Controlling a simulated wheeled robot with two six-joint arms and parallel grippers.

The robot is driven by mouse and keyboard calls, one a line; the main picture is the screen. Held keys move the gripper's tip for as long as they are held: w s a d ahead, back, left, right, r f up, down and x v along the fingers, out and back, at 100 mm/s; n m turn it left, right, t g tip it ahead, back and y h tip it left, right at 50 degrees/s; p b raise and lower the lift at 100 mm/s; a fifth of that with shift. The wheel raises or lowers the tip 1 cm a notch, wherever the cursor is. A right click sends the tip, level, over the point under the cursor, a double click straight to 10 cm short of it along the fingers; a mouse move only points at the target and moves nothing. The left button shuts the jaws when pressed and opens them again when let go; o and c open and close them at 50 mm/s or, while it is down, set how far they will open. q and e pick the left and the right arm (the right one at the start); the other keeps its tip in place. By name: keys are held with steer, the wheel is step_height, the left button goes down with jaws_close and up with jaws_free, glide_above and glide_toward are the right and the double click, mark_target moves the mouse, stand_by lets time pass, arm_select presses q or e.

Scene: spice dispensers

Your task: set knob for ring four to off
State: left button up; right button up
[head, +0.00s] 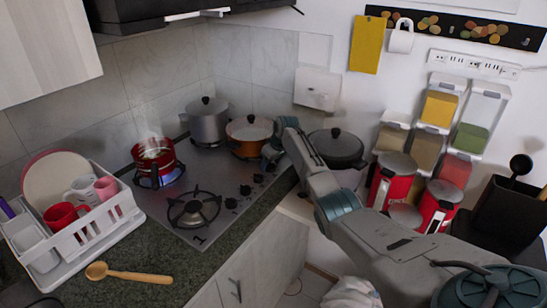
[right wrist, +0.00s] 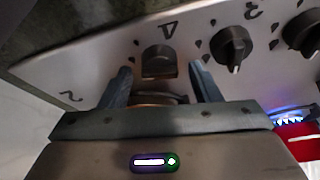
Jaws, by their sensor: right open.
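The knob marked 4 (right wrist: 160,62) is dark and round, on the pale metal panel of the stove (right wrist: 105,60). In the right wrist view it sits just ahead of and between the two fingertips of my right gripper (right wrist: 161,80). The fingers are open, one on each side, and I cannot tell whether they touch it. How its grip is turned is unclear. In the head view my right gripper (head: 272,152) reaches down at the back end of the knob row and partly hides it. My left gripper is not in view.
The knob marked 3 (right wrist: 232,46) and another knob (right wrist: 302,33) are beside it. A red pot (head: 154,155) steams over a blue flame. A grey pot (head: 207,122), an orange pot (head: 249,136) and a dark-lidded pot (head: 335,147) stand near my right arm.

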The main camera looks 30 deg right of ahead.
steer(key=b+v, duration=0.2)
steer(key=v, duration=0.8)
steer(key=shift+r, duration=0.25)
steer(key=w+f+m+h+p, duration=0.1)
steer(key=f+m, duration=0.1)
steer(key=m, duration=0.1)
steer(key=w+a+f+m+h+p, duration=0.1)
steer(key=f+m+p, duration=0.1)
steer(key=f+m, duration=0.1)
steer(key=w+f+m+g+h+p, duration=0.1)
steer(key=f+m+p, duration=0.1)
steer(key=f+m, duration=0.1)
steer(key=shift+a, duration=0.4)
steer(key=shift+x, duration=1.1)
steer(key=c, duration=1)
